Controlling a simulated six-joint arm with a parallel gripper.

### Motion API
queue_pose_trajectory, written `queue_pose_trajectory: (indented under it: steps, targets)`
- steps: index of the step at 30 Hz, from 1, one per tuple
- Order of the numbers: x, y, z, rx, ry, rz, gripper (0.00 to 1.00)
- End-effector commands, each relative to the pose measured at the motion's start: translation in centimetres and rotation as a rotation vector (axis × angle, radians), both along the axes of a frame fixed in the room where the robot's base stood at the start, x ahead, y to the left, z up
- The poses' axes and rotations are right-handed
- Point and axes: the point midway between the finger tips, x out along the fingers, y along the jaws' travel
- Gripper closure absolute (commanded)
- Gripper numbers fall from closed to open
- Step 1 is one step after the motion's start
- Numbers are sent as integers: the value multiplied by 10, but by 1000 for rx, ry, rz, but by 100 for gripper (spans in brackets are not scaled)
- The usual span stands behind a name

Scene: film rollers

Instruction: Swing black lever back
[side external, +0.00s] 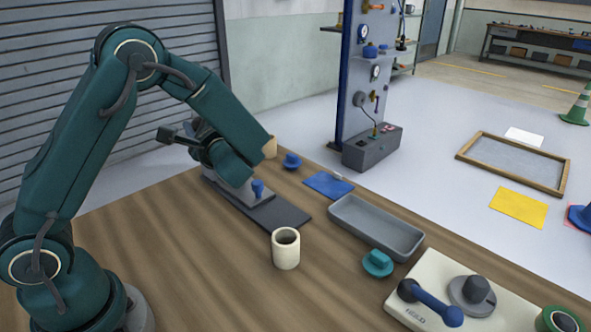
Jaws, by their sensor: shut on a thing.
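A black lever (178,136) with a blocky end sticks out to the left from a grey fixture (236,188). The fixture has a dark baseplate (282,214) and a small blue knob (258,188), and it lies at the far left of the wooden table. My gripper (204,147) is at the fixture, at the inner part of the lever, and is shut on it. My wrist and forearm cover much of the fixture, so the lever's pivot and the exact finger contact are hidden.
A cream cup (286,249), a grey tray (345,215), a teal knob-like piece (377,262) and a blue pad (328,185) are on the table. A cream base (402,289) with a blue lever (437,304) is at right. The table's front left is clear.

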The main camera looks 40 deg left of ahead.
Motion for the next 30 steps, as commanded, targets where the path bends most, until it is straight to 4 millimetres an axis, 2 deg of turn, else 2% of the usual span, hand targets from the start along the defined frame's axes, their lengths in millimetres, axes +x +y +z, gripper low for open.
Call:
queue_pose_trajectory:
  steps: [15,30]
  targets:
    - [2,26,-1,-3,2,-319,100]
    - [5,30,-1,-3,0,-381,100]
